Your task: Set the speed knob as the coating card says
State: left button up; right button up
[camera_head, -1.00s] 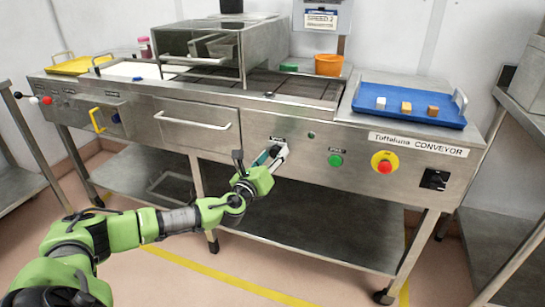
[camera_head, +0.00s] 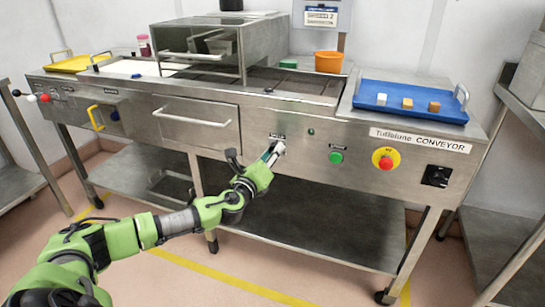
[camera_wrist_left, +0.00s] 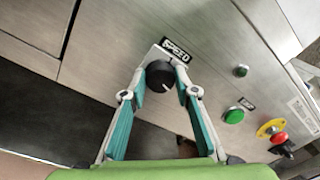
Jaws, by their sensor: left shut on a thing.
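The black speed knob (camera_wrist_left: 160,75) sits on the conveyor's steel front panel under a SPEED label (camera_wrist_left: 176,50), its white mark toward the lower right in the left wrist view. My left gripper (camera_wrist_left: 159,70) is shut on it, one finger on each side; in the head view the left gripper (camera_head: 277,149) hides the knob. A card (camera_head: 321,17) hangs above the machine at the back; its small print is hard to read, though a figure like 2 shows. My right gripper is not in view.
Right of the knob are a green button (camera_head: 336,158), a red stop button (camera_head: 385,162) on yellow, and a black switch (camera_head: 437,176). A blue tray (camera_head: 385,111) with small cubes and an orange tub (camera_head: 329,63) stand on top.

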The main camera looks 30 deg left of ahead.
pick_arm(q)
jog(key=shift+f+n+y+b, duration=0.15)
jog(key=shift+n+b, duration=0.6)
jog(key=shift+n, duration=1.55)
jog(key=shift+f+n+y+b, duration=0.15)
jog(key=shift+n+b, duration=0.55)
jog(key=shift+n, duration=1.6)
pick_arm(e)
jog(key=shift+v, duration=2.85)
pick_arm(q)
jog(key=shift+r, duration=0.15)
jog(key=o, duration=1.1)
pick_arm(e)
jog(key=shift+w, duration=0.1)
pick_arm(q)
jog(key=shift+s, duration=0.1)
jog(key=v, duration=1.2)
